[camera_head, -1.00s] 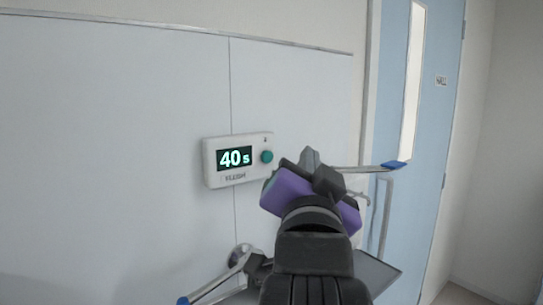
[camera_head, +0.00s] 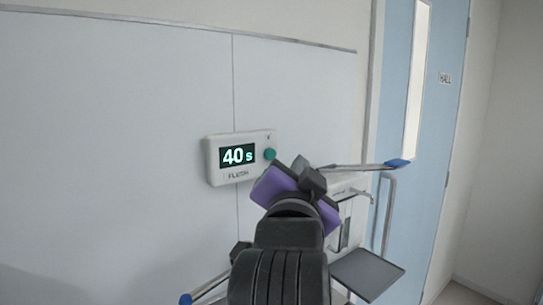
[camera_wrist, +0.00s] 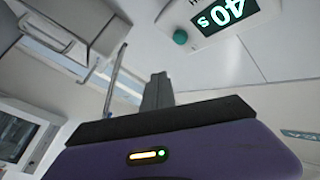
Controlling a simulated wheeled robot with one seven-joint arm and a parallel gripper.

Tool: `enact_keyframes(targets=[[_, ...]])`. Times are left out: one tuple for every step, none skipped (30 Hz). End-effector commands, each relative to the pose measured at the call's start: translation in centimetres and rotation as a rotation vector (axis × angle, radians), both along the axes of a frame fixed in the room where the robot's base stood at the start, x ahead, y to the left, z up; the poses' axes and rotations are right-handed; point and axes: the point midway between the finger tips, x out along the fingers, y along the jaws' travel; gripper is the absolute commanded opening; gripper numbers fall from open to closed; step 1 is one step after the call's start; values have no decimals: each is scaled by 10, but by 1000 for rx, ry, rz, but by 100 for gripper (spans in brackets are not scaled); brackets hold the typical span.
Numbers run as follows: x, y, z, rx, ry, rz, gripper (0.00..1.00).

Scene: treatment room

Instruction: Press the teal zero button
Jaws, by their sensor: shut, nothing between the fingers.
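The white wall unit (camera_head: 240,177) carries a dark display (camera_head: 237,155) reading 40 s, with "FLUSH" printed below it. The round teal button (camera_head: 270,154) is at the unit's right end, clear of my arm in the head view. In the wrist view the teal button (camera_wrist: 180,37) and the display (camera_wrist: 220,14) are upside down near the top. My purple and black gripper (camera_head: 301,164) is just below and right of the button. Its fingers (camera_wrist: 157,92) are shut and empty, pointing toward the wall, apart from the button in the wrist view.
A metal lever with a blue tip (camera_head: 396,164) reaches out right of my gripper. A grey tray (camera_head: 366,274) lies below right, and another blue-tipped lever (camera_head: 186,299) is at lower left. A blue door (camera_head: 432,130) with a tall handle is at right.

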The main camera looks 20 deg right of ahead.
Motion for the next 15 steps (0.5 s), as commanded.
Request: enact_keyframes(targets=[[7,2,0,-1,1,-1,0],[11,3,0,-1,1,-1,0],[16,5,0,0,2,0,0],[19,6,0,0,1,1,0],[23,7,0,-1,1,0,0],[27,9,-1,-1,0,1,0],[31,10,-2,-1,0,0,0],[33,10,-1,-1,0,0,0],[37,11,-1,0,0,-1,0],[39,12,-1,-1,1,-1,0],[41,13,-1,-1,1,-1,0],[43,13,-1,0,0,-1,0],[45,14,-1,0,0,-1,0],[46,14,0,0,0,-1,0],[47,15,0,0,-1,-1,0]])
